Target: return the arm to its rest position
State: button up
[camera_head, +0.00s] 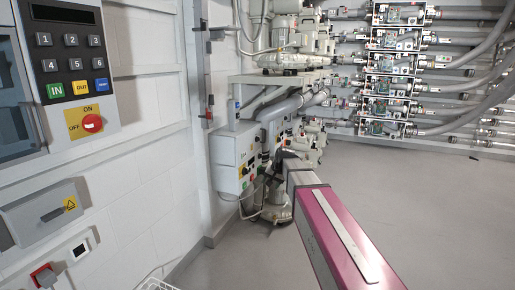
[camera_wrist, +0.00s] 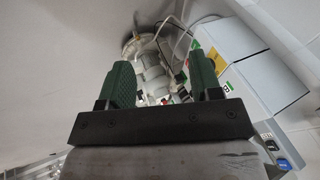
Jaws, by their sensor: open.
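My gripper (camera_wrist: 163,82) shows in the wrist view as a black bar with two green fingers, set wide apart with nothing between them. Beyond the fingers are white pipe fittings (camera_wrist: 152,68) and, to the right, a light grey control box (camera_wrist: 240,80). In the head view my magenta arm reaches from the lower right to the blower area at the middle. The gripper end is near the grey-white control box (camera_head: 232,158) there, dark and too small to make out. I cannot tell whether it touches anything.
A keypad panel (camera_head: 72,60) with a red knob is on the left wall. Blower machines (camera_head: 290,60) and hoses stand behind the arm. A rack of pipes and modules (camera_head: 395,70) lines the back wall.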

jog(key=s+d+f+g+h, duration=0.1)
jog(key=s+d+f, duration=0.3)
jog(key=s+f, duration=0.2)
jog(key=s+d+f+n+g+h, duration=0.1)
jog(key=s+d+f, duration=0.3)
jog(key=s, duration=0.7)
jog(key=s+d+f+n+g+h, duration=0.1)
jog(key=s+d+f, duration=0.3)
jog(key=s+f, duration=0.4)
jog(key=shift+s+d+f+g+h, duration=0.15)
jog(key=shift+s+d+g+h, duration=0.2)
jog(key=shift+s+g, duration=0.2)
